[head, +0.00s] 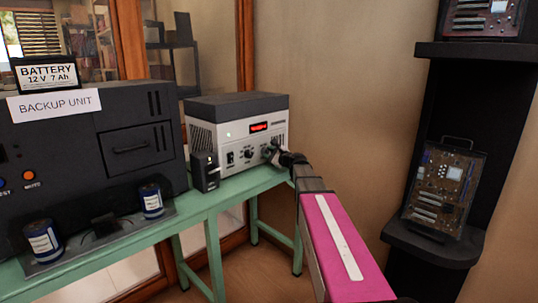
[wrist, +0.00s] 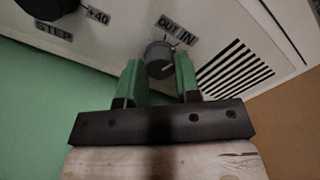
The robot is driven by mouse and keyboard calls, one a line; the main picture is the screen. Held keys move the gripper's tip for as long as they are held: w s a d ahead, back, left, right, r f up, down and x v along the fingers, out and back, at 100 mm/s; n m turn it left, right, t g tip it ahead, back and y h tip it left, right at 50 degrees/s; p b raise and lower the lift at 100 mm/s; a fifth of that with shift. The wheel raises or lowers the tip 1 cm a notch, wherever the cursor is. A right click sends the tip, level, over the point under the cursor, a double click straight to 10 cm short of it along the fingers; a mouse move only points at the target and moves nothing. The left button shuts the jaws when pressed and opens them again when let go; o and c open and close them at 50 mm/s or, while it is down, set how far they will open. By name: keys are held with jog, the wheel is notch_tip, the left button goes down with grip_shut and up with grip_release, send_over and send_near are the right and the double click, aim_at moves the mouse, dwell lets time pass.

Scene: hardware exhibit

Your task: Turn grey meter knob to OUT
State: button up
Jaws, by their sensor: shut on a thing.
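The grey meter (head: 209,125), a light box with a dark top and a red display, stands on the green bench. In the wrist view its small grey knob (wrist: 158,53) sits just below the OUT and IN labels (wrist: 177,30). My gripper (wrist: 158,72) has its green fingers on either side of the knob, shut on it. A pale mark shows on the knob, but which label it points to I cannot tell. In the head view my gripper (head: 274,153) reaches the right end of the meter's front and hides the knob.
A small black box (head: 206,172) stands before the meter. The dark backup unit (head: 80,145) is left on the green bench (head: 215,200).

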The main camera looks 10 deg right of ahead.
jog(key=n, duration=0.4)
jog(key=shift+f+n, duration=0.1)
jog(key=shift+n, duration=1.5)
jog(key=o, duration=0.9)
jog(key=v, duration=1)
jog(key=shift+s+d, duration=0.15)
jog(key=shift+s, duration=0.25)
